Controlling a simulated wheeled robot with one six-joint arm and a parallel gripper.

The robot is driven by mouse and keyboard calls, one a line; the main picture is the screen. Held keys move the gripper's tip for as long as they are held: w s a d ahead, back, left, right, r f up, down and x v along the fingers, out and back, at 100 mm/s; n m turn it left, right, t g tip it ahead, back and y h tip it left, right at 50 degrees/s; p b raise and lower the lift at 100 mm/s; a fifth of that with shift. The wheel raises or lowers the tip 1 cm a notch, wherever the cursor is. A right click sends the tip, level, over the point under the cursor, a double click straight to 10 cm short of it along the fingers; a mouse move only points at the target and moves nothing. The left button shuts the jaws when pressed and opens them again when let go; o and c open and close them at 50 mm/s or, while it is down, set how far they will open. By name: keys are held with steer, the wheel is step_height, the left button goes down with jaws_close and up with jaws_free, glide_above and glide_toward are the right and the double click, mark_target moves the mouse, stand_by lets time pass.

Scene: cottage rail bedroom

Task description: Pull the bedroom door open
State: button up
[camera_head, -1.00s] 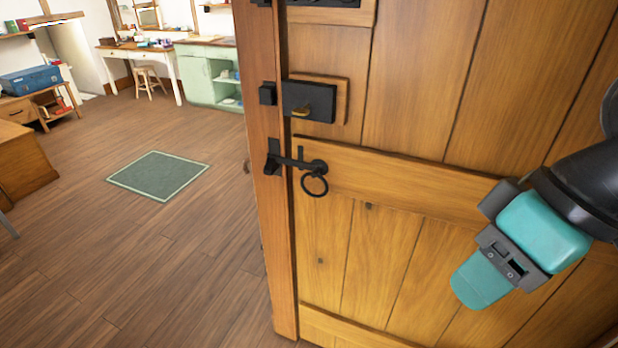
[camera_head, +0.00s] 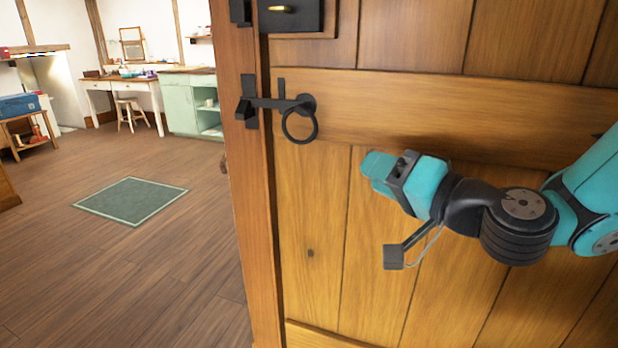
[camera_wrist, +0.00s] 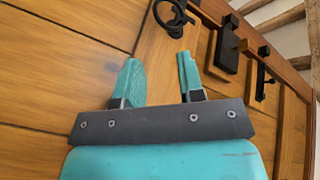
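The wooden plank door (camera_head: 420,110) fills the right of the head view. Its black latch (camera_head: 275,103) with a ring handle (camera_head: 300,123) is near the door's left edge, against the frame post (camera_head: 250,190). My gripper (camera_head: 372,172) is to the right of and below the ring, apart from it. In the wrist view the two teal fingers (camera_wrist: 160,80) are spread with nothing between them, and the ring handle (camera_wrist: 172,15) hangs beyond them at the top. My gripper is open and empty.
A black lock box (camera_head: 290,14) is above the latch; it also shows in the wrist view (camera_wrist: 228,47). Left of the frame post, open wooden floor holds a green rug (camera_head: 130,200), with a desk (camera_head: 125,88) and green cabinet (camera_head: 193,103) at the back.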

steer(key=p, duration=1.3)
glide_toward(305, 142)
steer(key=shift+m+t, duration=0.3)
steer(key=x, duration=0.8)
steer(key=shift+s+a, duration=0.1)
steer(key=shift+w+a+f, duration=0.2)
steer(key=shift+w+a, duration=0.15)
steer(key=shift+w, duration=0.1)
steer(key=c, duration=0.6)
steer(key=shift+f, duration=0.1)
jaws_close()
